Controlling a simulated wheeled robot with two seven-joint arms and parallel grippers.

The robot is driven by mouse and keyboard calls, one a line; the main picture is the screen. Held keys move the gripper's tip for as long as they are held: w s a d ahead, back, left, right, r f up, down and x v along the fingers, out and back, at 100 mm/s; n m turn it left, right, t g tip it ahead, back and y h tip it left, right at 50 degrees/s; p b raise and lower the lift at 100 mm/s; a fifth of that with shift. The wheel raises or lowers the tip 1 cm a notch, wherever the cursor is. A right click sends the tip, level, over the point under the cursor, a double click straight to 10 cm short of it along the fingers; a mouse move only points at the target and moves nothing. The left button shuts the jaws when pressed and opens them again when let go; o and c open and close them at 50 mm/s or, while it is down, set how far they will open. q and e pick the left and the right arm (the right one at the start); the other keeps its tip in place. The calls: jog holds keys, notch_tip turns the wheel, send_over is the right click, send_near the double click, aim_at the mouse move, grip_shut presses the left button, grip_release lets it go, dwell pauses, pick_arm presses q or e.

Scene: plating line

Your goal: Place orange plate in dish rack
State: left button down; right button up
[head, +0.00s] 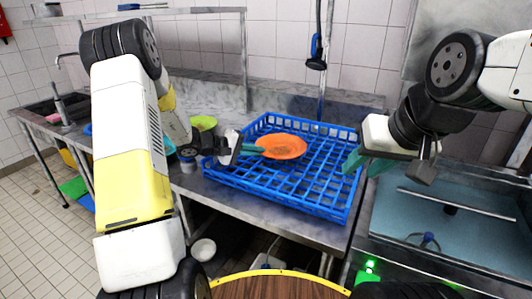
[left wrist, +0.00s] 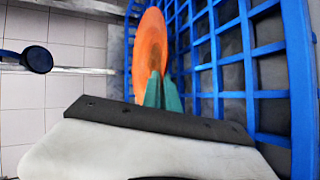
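The orange plate (head: 283,147) is over the far left part of the blue dish rack (head: 338,211) in the head view. My left gripper (head: 254,150) has its teal fingers at the plate's left edge. In the left wrist view the fingers (left wrist: 163,93) close on the rim of the orange plate (left wrist: 151,45), beside the blue rack grid (left wrist: 248,48). I cannot tell whether the plate touches the rack. My right gripper (head: 365,163) is at the rack's right edge, its teal fingers apart and nothing between them.
A green plate (head: 204,123) lies on the counter left of the rack, partly behind my left arm. A sink basin (head: 450,225) is to the right. A blue-headed sprayer (head: 316,55) hangs behind the rack. The rest of the rack looks empty.

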aim_at(262, 166)
pick_arm(q)
jog(key=shift+w+d, duration=0.3)
jog(key=shift+d, duration=0.1)
jog(key=f, duration=0.3)
jog(key=shift+w+d, duration=0.25)
jog(key=shift+d, duration=0.15)
jog(key=shift+f, duration=0.3)
jog(key=shift+f, duration=0.1)
jog(key=c, duration=1.9)
grip_release()
jog(key=shift+f, duration=0.1)
